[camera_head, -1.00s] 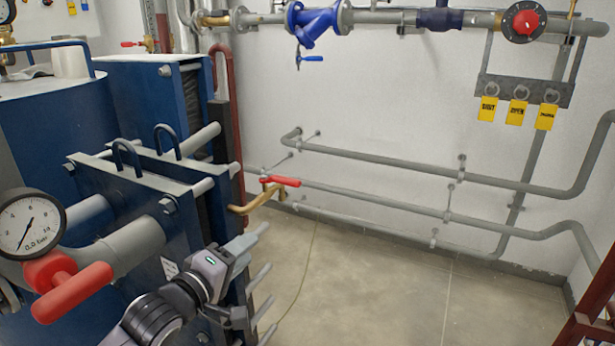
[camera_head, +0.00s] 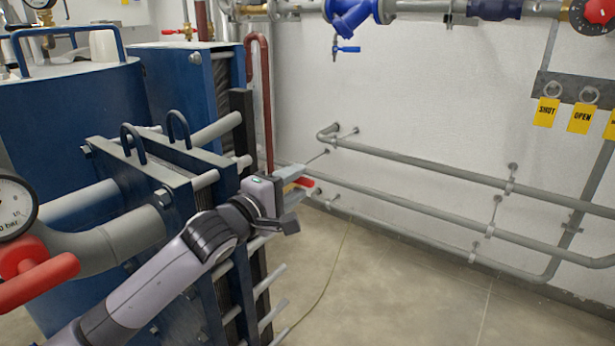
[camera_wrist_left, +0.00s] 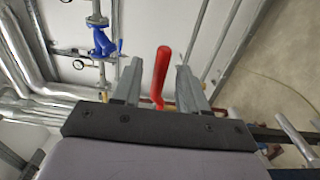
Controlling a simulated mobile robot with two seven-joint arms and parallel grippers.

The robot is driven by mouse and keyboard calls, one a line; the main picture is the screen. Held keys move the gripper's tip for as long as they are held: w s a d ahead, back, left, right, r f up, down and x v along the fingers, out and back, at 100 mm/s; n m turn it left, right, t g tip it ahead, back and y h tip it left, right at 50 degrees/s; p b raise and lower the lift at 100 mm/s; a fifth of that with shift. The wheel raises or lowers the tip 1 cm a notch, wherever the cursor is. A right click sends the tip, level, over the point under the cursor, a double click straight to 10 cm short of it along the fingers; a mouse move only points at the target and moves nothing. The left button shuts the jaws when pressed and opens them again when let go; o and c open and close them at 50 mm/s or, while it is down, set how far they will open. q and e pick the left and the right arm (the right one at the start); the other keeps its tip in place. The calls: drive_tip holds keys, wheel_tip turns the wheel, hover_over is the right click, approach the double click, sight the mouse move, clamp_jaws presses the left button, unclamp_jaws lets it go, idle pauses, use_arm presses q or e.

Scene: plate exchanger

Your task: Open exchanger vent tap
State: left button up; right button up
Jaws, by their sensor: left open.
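The vent tap has a red lever handle (camera_head: 304,182) and sits beside the blue plate exchanger (camera_head: 185,205). In the head view my left gripper (camera_head: 294,186) is at the tap, with the red handle showing between its fingers and its brass body hidden behind the gripper. In the left wrist view the red handle (camera_wrist_left: 161,72) stands between the two open fingers of my left gripper (camera_wrist_left: 157,78), with a gap on both sides. I cannot tell how deep the handle sits between the fingers. My right gripper is not in view.
A pressure gauge (camera_head: 14,208) and a larger red handle (camera_head: 35,278) are at the left. Grey pipes (camera_head: 420,172) run along the back wall. Yellow tags (camera_head: 546,111) hang at the upper right. The floor (camera_head: 400,290) right of the exchanger is clear.

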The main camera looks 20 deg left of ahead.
sight(297, 183)
use_arm(q)
drive_tip(key=shift+x, duration=2.1)
drive_tip(key=shift+c, duration=0.3)
clamp_jaws()
